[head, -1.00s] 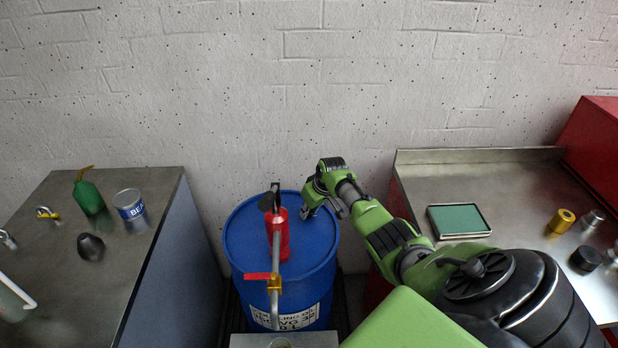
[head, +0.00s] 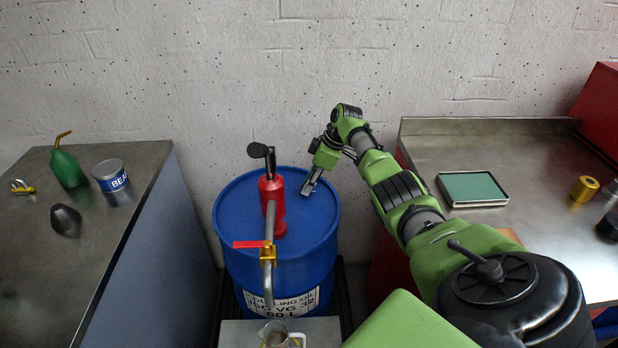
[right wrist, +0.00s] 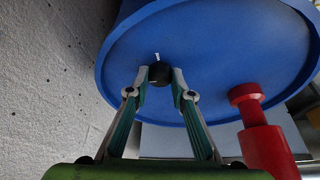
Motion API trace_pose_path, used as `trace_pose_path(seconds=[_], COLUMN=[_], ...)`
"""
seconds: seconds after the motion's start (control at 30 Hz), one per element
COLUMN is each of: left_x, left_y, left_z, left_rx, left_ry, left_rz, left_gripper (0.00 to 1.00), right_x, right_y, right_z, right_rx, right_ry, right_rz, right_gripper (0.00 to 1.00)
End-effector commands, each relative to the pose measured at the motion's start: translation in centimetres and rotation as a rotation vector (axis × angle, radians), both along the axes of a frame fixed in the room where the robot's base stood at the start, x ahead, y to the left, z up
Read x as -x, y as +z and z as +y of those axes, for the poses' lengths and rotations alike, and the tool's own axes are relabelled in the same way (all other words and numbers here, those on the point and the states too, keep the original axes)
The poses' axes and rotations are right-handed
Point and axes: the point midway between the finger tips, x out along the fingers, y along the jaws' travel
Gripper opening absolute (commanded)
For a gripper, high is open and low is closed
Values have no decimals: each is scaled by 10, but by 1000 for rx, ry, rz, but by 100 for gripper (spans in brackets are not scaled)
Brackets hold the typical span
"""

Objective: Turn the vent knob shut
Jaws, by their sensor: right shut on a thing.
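The vent knob (right wrist: 159,73) is a small dark round knob with a white mark beside it, on the blue drum top (right wrist: 215,60) in the right wrist view. My right gripper (right wrist: 160,78) has its two fingertips on either side of the knob and is shut on it. In the head view my right gripper (head: 308,190) reaches down to the right part of the blue drum's (head: 232,215) top and hides the knob. My left gripper is not in view.
A red pump (head: 270,190) with a black handle and a spout pipe stands on the drum, left of my gripper. A yellow valve with a red lever (head: 252,244) is on the pipe. A glass beaker (head: 274,333) stands below. Benches flank the drum.

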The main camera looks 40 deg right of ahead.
Motion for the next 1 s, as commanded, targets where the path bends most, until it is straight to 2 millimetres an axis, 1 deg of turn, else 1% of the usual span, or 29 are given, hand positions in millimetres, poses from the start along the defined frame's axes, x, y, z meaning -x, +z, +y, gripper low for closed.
trace_pose_path(seconds=[0.03, 0.17, 0.6, 0.63, 0.7, 1.0], left_x=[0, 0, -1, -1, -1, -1], left_y=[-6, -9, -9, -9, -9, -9], left_z=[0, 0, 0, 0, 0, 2], left_rx=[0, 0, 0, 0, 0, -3], left_ry=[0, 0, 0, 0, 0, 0], left_rz=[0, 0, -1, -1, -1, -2], left_gripper=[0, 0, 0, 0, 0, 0], right_x=[-1, -1, 0, 0, 0, 0], right_y=[-2, 0, 1, 1, 1, 0], right_z=[-1, -1, -1, -1, -1, -1], right_rx=[1, 1, 3, 3, 3, 1], right_ry=[11, 33, 42, 42, 42, 42], right_rz=[-2, -2, -1, -1, -1, 1], right_gripper=[0, 0, 0, 24, 38, 38])
